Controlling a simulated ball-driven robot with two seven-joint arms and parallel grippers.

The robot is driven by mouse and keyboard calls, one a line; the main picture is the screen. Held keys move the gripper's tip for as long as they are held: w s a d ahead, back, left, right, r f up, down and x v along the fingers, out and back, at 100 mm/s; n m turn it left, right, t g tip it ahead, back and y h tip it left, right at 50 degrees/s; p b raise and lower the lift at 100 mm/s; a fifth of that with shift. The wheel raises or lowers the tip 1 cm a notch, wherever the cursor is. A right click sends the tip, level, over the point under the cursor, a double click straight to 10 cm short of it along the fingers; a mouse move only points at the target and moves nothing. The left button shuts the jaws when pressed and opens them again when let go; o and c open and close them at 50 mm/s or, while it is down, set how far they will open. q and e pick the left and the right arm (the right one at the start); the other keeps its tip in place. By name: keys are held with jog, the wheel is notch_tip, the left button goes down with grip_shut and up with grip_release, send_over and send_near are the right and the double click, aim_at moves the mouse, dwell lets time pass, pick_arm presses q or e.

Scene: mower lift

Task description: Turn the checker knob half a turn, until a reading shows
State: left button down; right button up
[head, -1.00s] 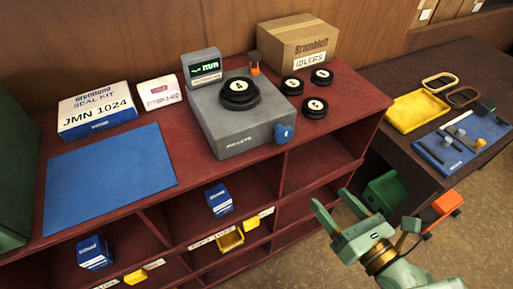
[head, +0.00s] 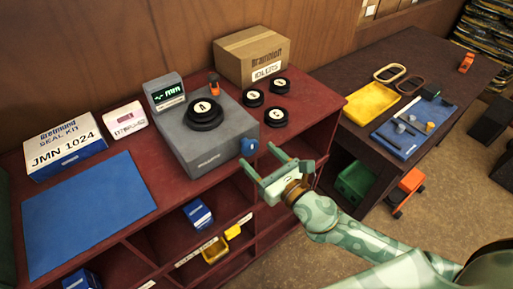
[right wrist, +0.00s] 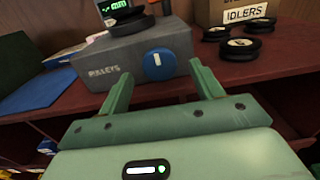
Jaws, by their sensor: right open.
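The checker is a grey box (head: 207,158) on the red shelf top, with a black pulley marked A (head: 204,112) on it. Its blue knob (head: 249,147) sits on the front face at the right; the right wrist view shows the knob (right wrist: 159,65) with a white mark standing about upright. A small display (head: 166,94) behind the pulley shows a green trace and "mm". My right gripper (head: 274,165) is open and empty, just in front of the knob and apart from it. In the right wrist view the knob lies beyond and between the two fingertips (right wrist: 160,80). My left gripper is out of view.
Several loose black pulleys (head: 276,117) lie right of the checker, before a cardboard box (head: 252,58). A blue mat (head: 85,215) and a seal kit box (head: 64,146) are at left. A dark table at right holds a yellow tray (head: 370,104).

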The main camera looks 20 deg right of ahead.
jog(key=shift+x, duration=1.15)
jog(key=shift+s, duration=0.1)
jog(key=shift+c, duration=0.3)
jog(key=c, duration=0.9)
